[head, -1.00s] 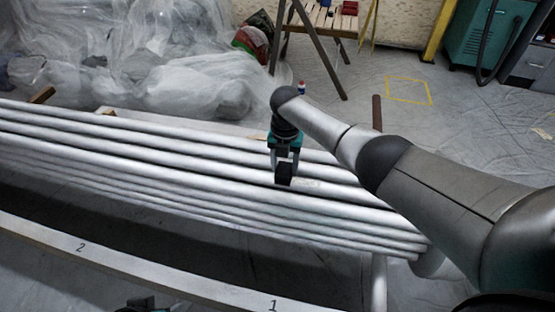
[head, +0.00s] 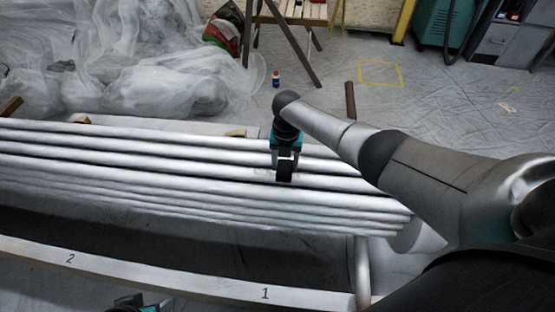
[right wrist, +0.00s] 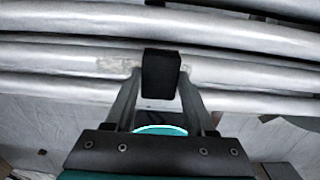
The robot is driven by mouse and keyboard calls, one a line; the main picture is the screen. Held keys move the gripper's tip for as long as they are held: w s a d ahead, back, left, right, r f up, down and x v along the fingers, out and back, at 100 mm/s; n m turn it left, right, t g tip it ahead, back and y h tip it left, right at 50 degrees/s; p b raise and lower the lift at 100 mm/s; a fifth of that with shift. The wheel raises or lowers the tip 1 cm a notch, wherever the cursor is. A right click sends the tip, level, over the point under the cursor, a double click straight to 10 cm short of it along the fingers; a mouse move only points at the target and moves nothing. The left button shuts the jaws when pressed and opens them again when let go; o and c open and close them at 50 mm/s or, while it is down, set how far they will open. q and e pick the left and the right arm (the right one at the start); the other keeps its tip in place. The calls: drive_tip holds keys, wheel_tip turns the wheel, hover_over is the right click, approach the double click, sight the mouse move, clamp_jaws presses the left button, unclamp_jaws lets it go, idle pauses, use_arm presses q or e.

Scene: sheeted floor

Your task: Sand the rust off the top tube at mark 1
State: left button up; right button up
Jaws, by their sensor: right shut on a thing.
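A bundle of several long grey tubes (head: 120,165) lies across the head view. My right gripper (head: 284,158) is shut on a small black block (head: 285,173), held on or just over one of the upper tubes. In the right wrist view the black block (right wrist: 160,74) sits between the fingers, against the tubes. A faint brownish worn patch (right wrist: 117,66) shows on the tube just left of the block. Mark 1 (head: 265,293) is on a pale board (head: 165,277) in front of the bundle, nearer me than the block. My left gripper (head: 138,303) is partly cut off at the bottom edge.
Mark 2 (head: 70,259) is farther left on the board. Behind the tubes are plastic sheeting (head: 140,65), a small bottle (head: 276,79), a wooden trestle (head: 290,20) and a brown post (head: 351,100).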

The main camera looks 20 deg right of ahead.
drive_tip(key=shift+s+d+f, duration=0.25)
drive_tip(key=shift+s+d, duration=0.4)
drive_tip(key=shift+d, duration=0.15)
drive_tip(key=shift+s+d+r+p, duration=0.1)
drive_tip(key=shift+s+d+p, duration=0.4)
drive_tip(key=shift+d, duration=0.25)
drive_tip(key=shift+s+d+p, duration=0.45)
drive_tip(key=shift+d+p, duration=0.05)
drive_tip(key=shift+d, duration=0.25)
wheel_tip(320, 180, up, 6)
drive_tip(key=p, duration=0.5)
drive_tip(key=shift+w+a, duration=0.2)
drive_tip(key=shift+w, duration=0.1)
drive_tip(key=shift+r, duration=0.1)
drive_tip(key=shift+r+p, duration=0.1)
drive_tip(key=shift+p, duration=0.2)
